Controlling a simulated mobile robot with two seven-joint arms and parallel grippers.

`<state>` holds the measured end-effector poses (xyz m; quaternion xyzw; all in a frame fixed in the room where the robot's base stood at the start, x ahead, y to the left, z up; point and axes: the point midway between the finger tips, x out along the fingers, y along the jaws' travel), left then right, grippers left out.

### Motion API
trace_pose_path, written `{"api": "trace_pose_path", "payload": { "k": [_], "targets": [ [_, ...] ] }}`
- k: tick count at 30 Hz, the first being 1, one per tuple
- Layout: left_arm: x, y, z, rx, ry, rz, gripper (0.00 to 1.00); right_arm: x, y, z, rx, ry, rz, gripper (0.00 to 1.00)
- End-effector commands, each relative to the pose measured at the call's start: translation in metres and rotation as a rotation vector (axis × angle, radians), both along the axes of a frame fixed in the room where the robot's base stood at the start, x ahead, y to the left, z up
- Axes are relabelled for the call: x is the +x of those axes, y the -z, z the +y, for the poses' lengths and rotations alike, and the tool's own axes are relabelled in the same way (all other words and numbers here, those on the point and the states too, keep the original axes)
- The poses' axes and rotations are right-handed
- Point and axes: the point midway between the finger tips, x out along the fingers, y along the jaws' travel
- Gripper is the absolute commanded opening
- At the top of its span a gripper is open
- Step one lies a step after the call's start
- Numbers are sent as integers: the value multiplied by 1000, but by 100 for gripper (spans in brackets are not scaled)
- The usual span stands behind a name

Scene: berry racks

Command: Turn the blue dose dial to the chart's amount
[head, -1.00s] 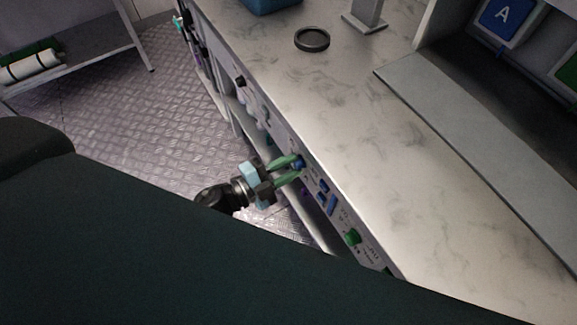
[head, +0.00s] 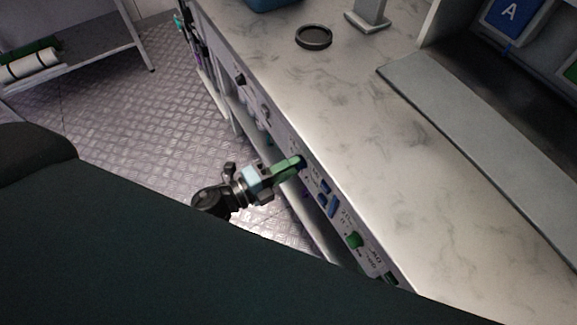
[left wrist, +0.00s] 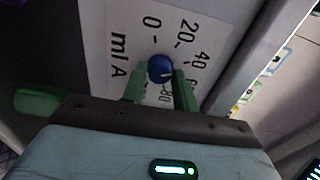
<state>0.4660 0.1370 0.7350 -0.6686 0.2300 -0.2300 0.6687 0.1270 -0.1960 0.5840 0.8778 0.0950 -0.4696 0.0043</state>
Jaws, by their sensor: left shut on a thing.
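The blue dose dial (left wrist: 161,69) sits on a white scale plate (left wrist: 133,20) in the left wrist view. The plate reads "ml A" with marks 0, 20, 40 and a partly hidden 80. A pale pointer line on the dial's face points toward the lower right of that view. My left gripper (left wrist: 160,80) has its green fingers on both sides of the dial, shut on it. In the head view the left gripper (head: 299,163) reaches the counter's front panel, and its fingers mostly hide the dial. My right gripper is not in view. No chart is readable.
A green dial (head: 353,240) and blue parts (head: 327,204) are on the same front panel. The marble counter (head: 350,130) holds a dark round ring (head: 314,37) and a grey stand (head: 368,20). A blue card marked A (head: 508,14) stands at upper right.

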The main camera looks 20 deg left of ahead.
Motion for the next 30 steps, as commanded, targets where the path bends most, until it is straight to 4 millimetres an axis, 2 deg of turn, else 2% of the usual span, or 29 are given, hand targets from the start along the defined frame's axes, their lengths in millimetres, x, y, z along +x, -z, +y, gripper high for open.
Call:
{"api": "trace_pose_path", "payload": {
  "k": [9, 10, 15, 24, 30],
  "targets": [
    [0, 0, 0, 1, 0, 0, 6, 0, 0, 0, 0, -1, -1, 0],
    [0, 0, 0, 1, 0, 0, 32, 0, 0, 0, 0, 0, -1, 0],
    [0, 0, 0, 1, 0, 1, 50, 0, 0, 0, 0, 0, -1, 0],
    [-2, 1, 2, 1, 0, 1, 50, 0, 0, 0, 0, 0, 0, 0],
    [-23, 2, 17, 3, -1, 4, 50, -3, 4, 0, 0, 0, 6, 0]
  ]
}}
